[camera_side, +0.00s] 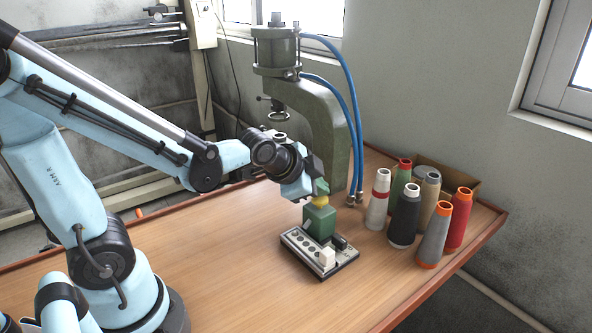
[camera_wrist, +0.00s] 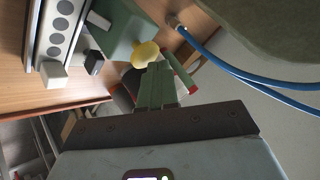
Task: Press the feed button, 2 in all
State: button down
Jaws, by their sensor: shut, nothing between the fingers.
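A yellow dome button (camera_side: 320,200) sits on top of a green housing (camera_side: 319,222), which stands at the back of a small control panel (camera_side: 300,246). The panel also carries a white block (camera_side: 327,259) and a black block (camera_side: 339,243). I see no label telling which is the feed button. My gripper (camera_side: 322,187) is shut and empty, with its green fingertips right at the yellow button. In the wrist view the fingertips (camera_wrist: 156,66) are close to the yellow button (camera_wrist: 146,53). I cannot tell whether they touch it or whether it is pressed down.
A green pneumatic press (camera_side: 325,120) with blue hoses (camera_side: 350,90) stands just behind the panel. Several thread spools (camera_side: 405,215) and a cardboard box (camera_side: 452,180) are to the right. The wooden table (camera_side: 210,255) is clear at the left and front.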

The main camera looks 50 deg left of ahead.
aim_at(317, 199)
jog(key=shift+f, duration=0.65)
dwell(0.6)
jog(key=shift+r, duration=1.3)
jog(key=shift+r, duration=2.5)
